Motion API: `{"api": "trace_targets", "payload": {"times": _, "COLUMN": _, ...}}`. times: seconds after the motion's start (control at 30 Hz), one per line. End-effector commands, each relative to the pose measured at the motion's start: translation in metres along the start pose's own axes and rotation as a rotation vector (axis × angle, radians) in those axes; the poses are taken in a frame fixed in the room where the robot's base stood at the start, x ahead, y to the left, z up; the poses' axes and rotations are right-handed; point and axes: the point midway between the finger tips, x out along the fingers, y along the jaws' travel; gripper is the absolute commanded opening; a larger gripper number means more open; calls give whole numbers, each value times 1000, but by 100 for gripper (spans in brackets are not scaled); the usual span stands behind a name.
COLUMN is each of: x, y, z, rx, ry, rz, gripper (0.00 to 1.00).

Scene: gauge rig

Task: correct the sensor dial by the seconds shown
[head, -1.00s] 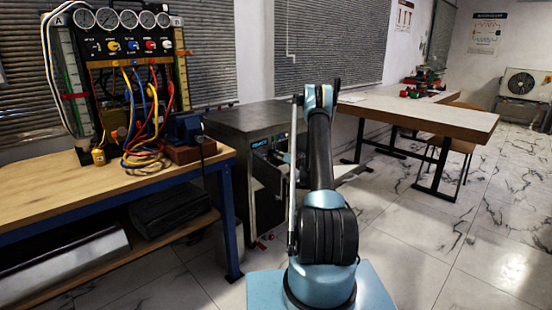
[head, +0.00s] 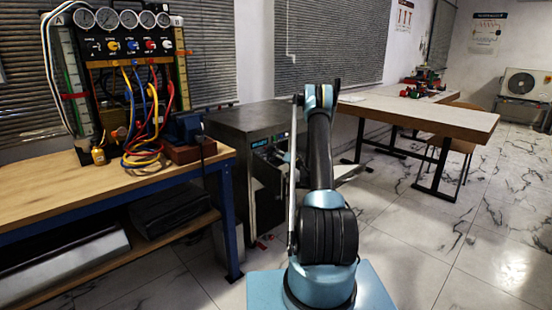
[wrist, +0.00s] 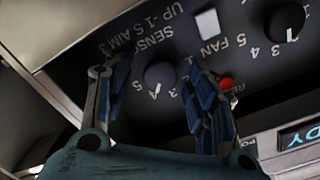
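The sensor dial (wrist: 160,76) is a small round dark knob with a white pointer mark on a black panel, in the wrist view. Printing beside it (wrist: 145,32) reads about "SENSOR UP -1 S AIM 3", turned in the picture. Small numerals lie around the knob; the exact one at the pointer is hard to read. My gripper (wrist: 151,85) is open, with one blue-padded finger on each side of the knob and visible gaps between. Depth to the knob is unclear. In the head view the grey machine (head: 238,119) stands behind my arm, which hides the gripper.
A fan dial (wrist: 285,20) sits at the upper right of the panel. A red button (wrist: 226,83) is close beside the right finger. A lit display (wrist: 300,135) is at lower right. The wooden bench (head: 60,195) with the gauge rig (head: 125,45) stands left.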

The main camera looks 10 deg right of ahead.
Motion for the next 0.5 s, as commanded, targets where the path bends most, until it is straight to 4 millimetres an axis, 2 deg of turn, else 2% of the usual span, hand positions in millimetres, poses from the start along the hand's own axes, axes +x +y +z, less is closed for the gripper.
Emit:
{"api": "trace_targets", "payload": {"times": 0.27, "x": -3, "y": 0, "z": 0, "rx": 0, "ry": 1, "rz": 0, "gripper": 52}}
{"api": "trace_targets", "payload": {"times": 0.37, "x": -11, "y": 0, "z": 0, "rx": 0, "ry": 1, "rz": 1, "gripper": 52}}
{"api": "trace_targets", "payload": {"times": 0.5, "x": -34, "y": 1, "z": -1, "rx": 0, "ry": 2, "rz": 2, "gripper": 52}}
